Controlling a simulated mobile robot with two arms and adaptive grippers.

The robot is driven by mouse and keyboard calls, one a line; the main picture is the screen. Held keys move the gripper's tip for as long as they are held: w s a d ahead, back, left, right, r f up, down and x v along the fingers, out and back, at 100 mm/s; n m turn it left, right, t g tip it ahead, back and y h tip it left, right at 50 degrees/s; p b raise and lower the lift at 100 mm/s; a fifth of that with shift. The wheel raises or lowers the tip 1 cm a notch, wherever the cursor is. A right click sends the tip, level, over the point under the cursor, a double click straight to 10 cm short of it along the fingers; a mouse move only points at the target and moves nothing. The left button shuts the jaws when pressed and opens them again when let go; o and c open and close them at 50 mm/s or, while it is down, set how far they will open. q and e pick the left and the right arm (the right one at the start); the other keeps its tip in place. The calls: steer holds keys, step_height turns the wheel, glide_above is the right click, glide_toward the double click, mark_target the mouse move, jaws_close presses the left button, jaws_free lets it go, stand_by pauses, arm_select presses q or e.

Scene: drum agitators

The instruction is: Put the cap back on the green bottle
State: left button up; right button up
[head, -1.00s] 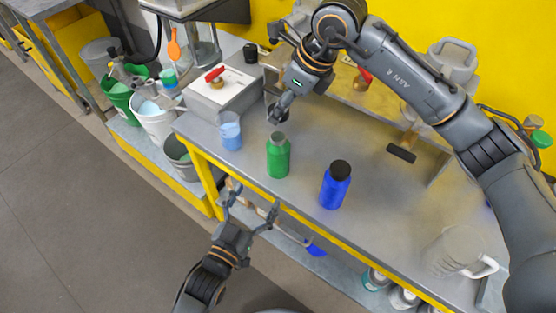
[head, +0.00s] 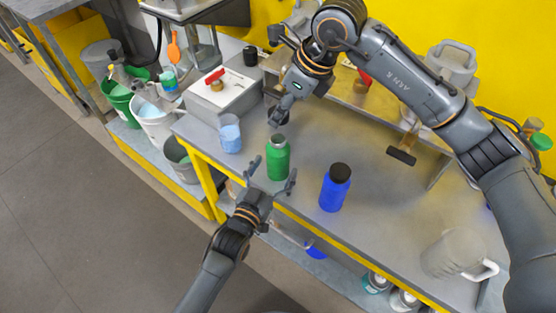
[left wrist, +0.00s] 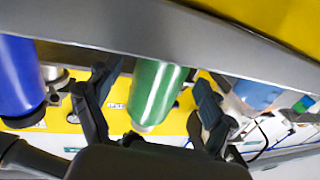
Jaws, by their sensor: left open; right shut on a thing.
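The green bottle (head: 278,160) stands upright and uncapped near the front edge of the bench. My left gripper (head: 273,174) is open, with its fingers spread on either side of the bottle from the front. In the left wrist view the green bottle (left wrist: 157,92) shows between the two open fingers, with gaps on both sides. My right gripper (head: 283,108) is shut on a small dark thing, apparently the cap (head: 277,117), just behind and above the bottle's mouth. The fingers partly hide the cap.
A blue bottle (head: 335,188) with a black cap stands to the right. A beaker of blue liquid (head: 230,134) stands to the left. A white box (head: 222,93) with a red-handled thing is behind it. A pale jug (head: 458,253) is far right. The bench between blue bottle and jug is clear.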

arm_select(q)
steer(key=shift+x, duration=0.95)
jaws_close()
arm_select(e)
glide_above(278, 157)
steer(key=w+d, duration=0.1)
steer(key=w, duration=0.2)
steer(key=shift+s+f, duration=0.15)
steer(key=shift+f, duration=1.05)
steer(key=shift+s+f, duration=0.1)
steer(key=shift+f, duration=1.1)
steer(key=shift+f, duration=0.15)
steer(key=shift+f, duration=0.75)
steer(key=shift+f, duration=0.6)
